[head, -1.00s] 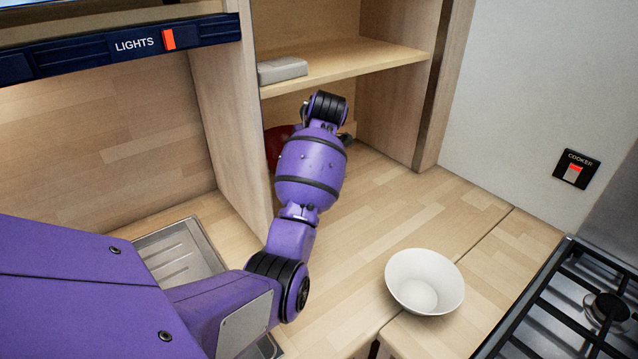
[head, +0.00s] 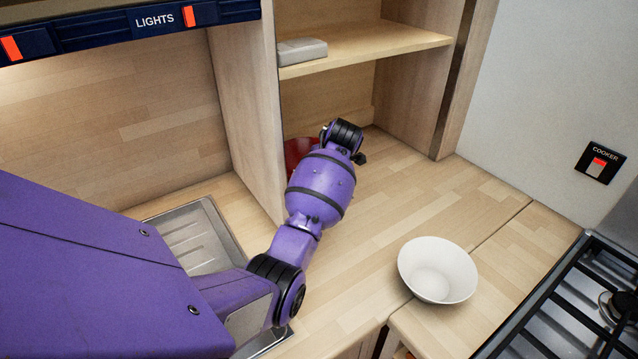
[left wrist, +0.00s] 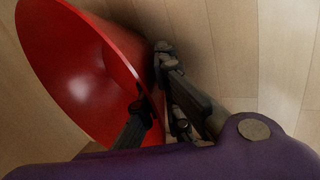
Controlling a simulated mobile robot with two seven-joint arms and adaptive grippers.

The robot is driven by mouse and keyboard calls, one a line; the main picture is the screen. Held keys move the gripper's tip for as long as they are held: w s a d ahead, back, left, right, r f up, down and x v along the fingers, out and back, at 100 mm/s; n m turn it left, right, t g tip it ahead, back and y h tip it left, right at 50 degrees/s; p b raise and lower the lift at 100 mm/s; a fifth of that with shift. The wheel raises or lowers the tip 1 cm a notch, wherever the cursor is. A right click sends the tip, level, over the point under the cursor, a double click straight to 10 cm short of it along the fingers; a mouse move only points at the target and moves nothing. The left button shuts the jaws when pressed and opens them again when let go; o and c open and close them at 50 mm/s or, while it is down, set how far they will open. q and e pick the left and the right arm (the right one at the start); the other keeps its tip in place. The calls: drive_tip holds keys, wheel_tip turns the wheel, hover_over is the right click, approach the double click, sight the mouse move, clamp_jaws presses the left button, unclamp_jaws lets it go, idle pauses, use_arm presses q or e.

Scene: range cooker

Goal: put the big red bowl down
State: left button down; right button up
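The big red bowl (head: 301,152) shows in the head view under the shelf, mostly hidden behind the divider and my left arm. It fills the left of the left wrist view (left wrist: 85,65), where its wide rim is clear. My left gripper (left wrist: 150,95) is shut on the bowl's wall at the rim, one finger on each side. In the head view the gripper's fingers are largely hidden behind my purple arm. I cannot tell whether the bowl touches the worktop. My right gripper is in neither view.
A white bowl (head: 438,270) stands on the worktop (head: 400,215), left of the hob (head: 580,310). The shelf (head: 365,45) above holds a grey block (head: 302,51). A wooden divider (head: 250,110) and a metal drainer (head: 195,235) are at left.

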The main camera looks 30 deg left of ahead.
use_arm(q)
drive_tip(key=shift+r, duration=0.1)
drive_tip(key=c, duration=2)
unclamp_jaws()
drive_tip(key=shift+f, duration=0.2)
drive_tip(key=shift+r, duration=0.1)
drive_tip(key=v, duration=1.2)
drive_tip(key=shift+p, duration=0.3)
